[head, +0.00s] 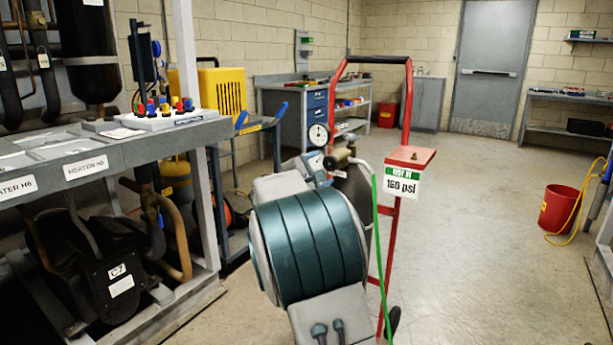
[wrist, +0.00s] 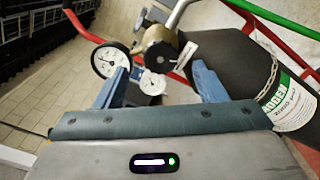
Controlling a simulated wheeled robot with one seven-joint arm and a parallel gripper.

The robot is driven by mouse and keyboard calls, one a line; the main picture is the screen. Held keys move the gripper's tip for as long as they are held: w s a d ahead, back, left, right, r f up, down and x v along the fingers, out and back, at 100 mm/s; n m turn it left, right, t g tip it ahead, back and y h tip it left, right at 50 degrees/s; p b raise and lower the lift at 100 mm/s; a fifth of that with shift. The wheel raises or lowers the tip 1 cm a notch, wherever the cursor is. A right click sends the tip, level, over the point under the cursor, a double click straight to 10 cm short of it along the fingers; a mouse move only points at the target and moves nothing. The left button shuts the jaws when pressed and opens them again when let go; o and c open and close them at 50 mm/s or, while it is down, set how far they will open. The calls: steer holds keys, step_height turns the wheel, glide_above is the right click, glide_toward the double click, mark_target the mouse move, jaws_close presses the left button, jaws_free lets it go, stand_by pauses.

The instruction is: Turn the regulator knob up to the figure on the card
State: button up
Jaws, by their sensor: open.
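The card (head: 401,182) reads 160 psi and hangs from a red shelf on the hand truck. The regulator (head: 341,158) sits on top of a dark gas cylinder (wrist: 235,65). Its brass and dark round knob (wrist: 157,48) shows in the wrist view, beyond my fingertips. A larger white dial gauge (wrist: 108,60) is left of the knob and a smaller one (wrist: 152,83) is below it. Their readings are too small to tell. My gripper (wrist: 160,68) is open, its blue fingers apart and short of the knob.
The red hand truck (head: 408,110) stands around the cylinder. A green hose (head: 376,235) runs down from the regulator. A rack (head: 75,165) with pipes is at left. A red bucket (head: 560,208) stands at right.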

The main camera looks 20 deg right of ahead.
steer(key=p+v, duration=0.1)
steer(key=v, duration=0.6)
steer(key=shift+s+a, duration=0.15)
steer(key=shift+a, duration=0.05)
steer(key=s+d+r+m+g+y+p, duration=0.2)
steer(key=s+r+m+g+p, duration=0.15)
steer(key=s+p, duration=0.4)
steer(key=s+d+r+m+g+y+p, duration=0.1)
steer(key=s+r+m+g+y+p, duration=0.2)
steer(key=s+p, duration=0.5)
steer(key=s+a+r+m+g+y+p, duration=0.1)
steer(key=s+a+r+m+y+p, duration=0.3)
steer(key=s+a+p, duration=0.2)
steer(key=s+a+r+m+y+p, duration=0.4)
steer(key=s+p, duration=0.7)
steer(key=s, duration=0.3)
steer(key=a+y, duration=0.1)
steer(key=a, duration=0.1)
steer(key=shift+a+r+g, duration=0.35)
steer(key=shift+r, duration=0.05)
